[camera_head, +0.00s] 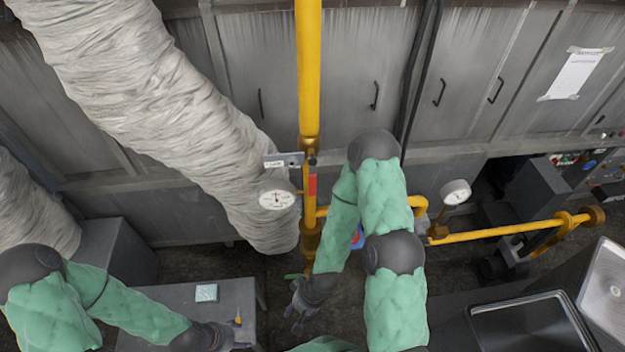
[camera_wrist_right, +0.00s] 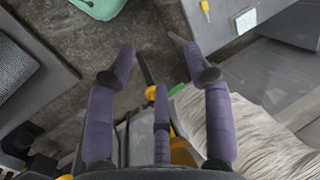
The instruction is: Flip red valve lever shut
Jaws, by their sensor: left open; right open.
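The red lever (camera_head: 312,184) stands upright along the vertical yellow pipe (camera_head: 308,70), just right of a round white gauge (camera_head: 277,199) in the head view. My right gripper (camera_head: 298,304) is open, well below the lever and near the lower end of the pipework. In the right wrist view its purple fingers (camera_wrist_right: 160,75) are spread with nothing clearly held; the red lever cannot be made out there. My left gripper (camera_head: 234,342) is open and low over the grey table, apart from the lever. A second red-and-blue part (camera_head: 357,237) is partly hidden behind my right arm.
A thick wrapped duct (camera_head: 160,95) runs diagonally left of the pipe. A second gauge (camera_head: 455,192) and a horizontal yellow pipe (camera_head: 500,232) are at right. The grey table (camera_head: 180,296) holds a pale pad (camera_head: 206,293) and a small yellow item (camera_head: 238,320).

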